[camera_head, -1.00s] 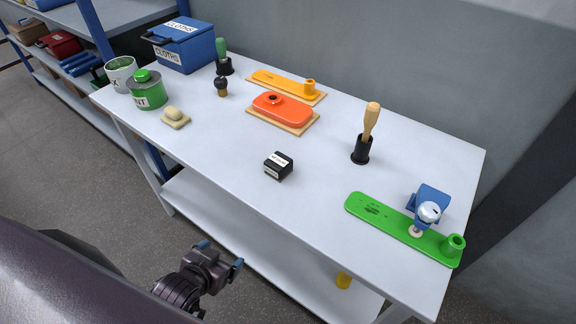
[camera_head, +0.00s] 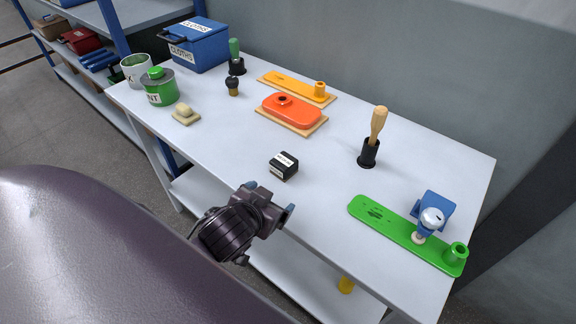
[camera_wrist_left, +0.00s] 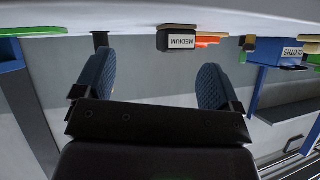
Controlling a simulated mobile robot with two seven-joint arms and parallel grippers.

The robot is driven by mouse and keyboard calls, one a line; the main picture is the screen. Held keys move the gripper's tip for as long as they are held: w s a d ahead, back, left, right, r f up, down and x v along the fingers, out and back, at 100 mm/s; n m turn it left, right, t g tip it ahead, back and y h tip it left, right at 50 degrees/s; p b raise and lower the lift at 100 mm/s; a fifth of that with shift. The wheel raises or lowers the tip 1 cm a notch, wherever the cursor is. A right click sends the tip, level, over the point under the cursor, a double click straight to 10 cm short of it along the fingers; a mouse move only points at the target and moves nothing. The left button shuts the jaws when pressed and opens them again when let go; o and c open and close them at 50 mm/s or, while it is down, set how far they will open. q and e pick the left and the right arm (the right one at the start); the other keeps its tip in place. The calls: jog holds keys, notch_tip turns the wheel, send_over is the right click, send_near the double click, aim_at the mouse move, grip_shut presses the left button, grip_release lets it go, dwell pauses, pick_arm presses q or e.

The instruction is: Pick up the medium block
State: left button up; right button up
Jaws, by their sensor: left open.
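The medium block (camera_head: 284,166) is a small black block with white labels, standing near the front edge of the white table in the head view. In the left wrist view the block (camera_wrist_left: 177,39) appears upside down, its label reading MEDIUM, beyond the fingers and between their directions. My left gripper (camera_head: 270,198) is at the table's front edge, short of the block and apart from it. Its two blue-padded fingers (camera_wrist_left: 155,85) are spread wide with nothing between them. My right gripper is in neither view.
On the white table (camera_head: 225,137), an orange-red block (camera_head: 291,112) on a wooden base lies behind the medium block. A wooden-handled tool (camera_head: 377,128) stands in a black holder, right. A green plate (camera_head: 405,232) lies at front right. A green tin (camera_head: 160,88) and blue box (camera_head: 203,47) stand left.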

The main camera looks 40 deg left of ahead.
pick_arm(q)
jog(key=w+d+r+m+t+h, duration=0.2)
jog(key=w+d+r+t, duration=0.25)
jog(key=w+r, duration=0.2)
jog(key=w+d+r+m+t+h, duration=0.1)
jog(key=w+d+r+m+h, duration=0.2)
jog(key=d+r+m+h, duration=0.75)
jog(key=m+g+y, duration=0.7)
jog(key=g+y, duration=0.4)
jog(key=g, duration=0.6)
send_near(284, 160)
jog(key=shift+s+h, duration=0.1)
jog(key=shift+h, duration=0.15)
notch_tip(284, 160, down, 5)
jog(key=shift+f+b, duration=0.25)
jog(key=shift+b, duration=0.05)
jog(key=shift+a+f+b, duration=0.15)
jog(key=shift+f+b, duration=0.05)
jog(key=shift+f, duration=1.05)
jog(key=shift+a+f+b, duration=0.1)
jog(key=shift+f+b, duration=0.05)
jog(key=shift+f, duration=1.15)
jog(key=c, duration=1)
